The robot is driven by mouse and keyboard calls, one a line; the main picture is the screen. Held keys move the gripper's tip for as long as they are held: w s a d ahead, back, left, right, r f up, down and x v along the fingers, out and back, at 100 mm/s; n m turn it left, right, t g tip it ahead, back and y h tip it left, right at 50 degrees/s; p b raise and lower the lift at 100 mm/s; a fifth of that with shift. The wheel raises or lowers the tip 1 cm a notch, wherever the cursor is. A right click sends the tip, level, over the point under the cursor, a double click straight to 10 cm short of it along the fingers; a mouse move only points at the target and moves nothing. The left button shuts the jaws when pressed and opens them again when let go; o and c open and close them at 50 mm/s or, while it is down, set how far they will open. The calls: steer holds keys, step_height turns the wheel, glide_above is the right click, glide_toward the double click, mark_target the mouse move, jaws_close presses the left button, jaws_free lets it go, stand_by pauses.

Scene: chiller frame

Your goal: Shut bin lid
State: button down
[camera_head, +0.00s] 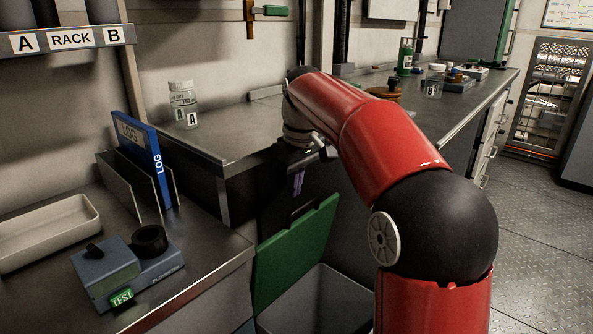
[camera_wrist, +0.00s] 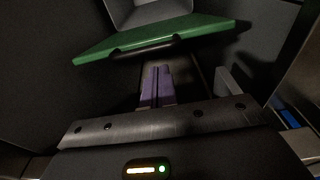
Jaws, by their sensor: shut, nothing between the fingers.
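The bin's green lid (camera_head: 292,258) stands open and steeply tilted at the left side of the grey bin (camera_head: 340,298), whose open mouth shows at the bottom of the head view. My gripper (camera_head: 298,188) is shut and empty, pointing down just above the lid's upper edge, on its far side. In the wrist view, the purple fingertips (camera_wrist: 158,72) lie close to the lid (camera_wrist: 185,35) and its black handle strip (camera_wrist: 145,48). I cannot tell whether they touch. Part of the bin mouth (camera_wrist: 150,10) shows beyond the lid.
A steel counter (camera_head: 215,262) on the left holds a blue-grey test device (camera_head: 125,270), a cream tray (camera_head: 45,235) and a blue log binder (camera_head: 145,160). A jar (camera_head: 183,105) stands on the back counter (camera_head: 235,125). Open floor (camera_head: 535,220) lies to the right.

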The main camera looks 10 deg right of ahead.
steer(key=shift+w+a+f, duration=0.1)
steer(key=shift+w+f, duration=0.05)
steer(key=shift+f, duration=1.2)
